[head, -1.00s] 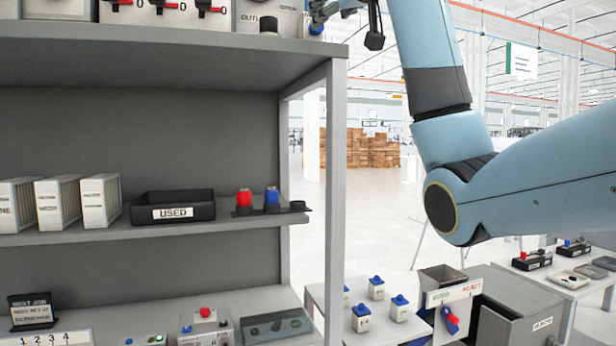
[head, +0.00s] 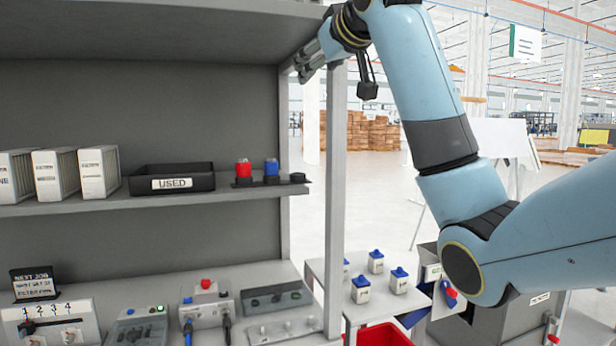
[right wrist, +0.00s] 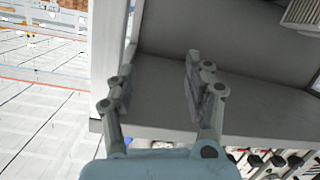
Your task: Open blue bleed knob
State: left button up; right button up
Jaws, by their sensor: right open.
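A blue knob (head: 271,168) stands beside a red knob (head: 243,169) on the middle shelf, near its right end. I cannot tell whether it is the bleed knob, as several other blue-topped parts are in view. My right gripper (head: 308,66) is at the right end of the upper shelf, by the front post, above and right of these knobs. In the right wrist view my right gripper (right wrist: 155,88) has its fingers apart with nothing between them; a grey shelf panel lies beyond. My left gripper is in neither view.
A black USED tray (head: 186,178) and white boxes (head: 56,174) stand on the middle shelf. The shelf post (head: 336,200) is close to my right arm. Below are control boxes (head: 206,308), blue-topped blocks (head: 361,289) and a red bin (head: 384,336).

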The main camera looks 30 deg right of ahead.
jog(key=w+f+g+b, duration=0.1)
jog(key=w+f, duration=0.1)
jog(key=f, duration=0.9)
jog(key=w+f+g+b, duration=0.1)
jog(key=w+f, duration=0.1)
jog(key=f, duration=0.9)
jog(key=shift+f+g+y+b, duration=0.4)
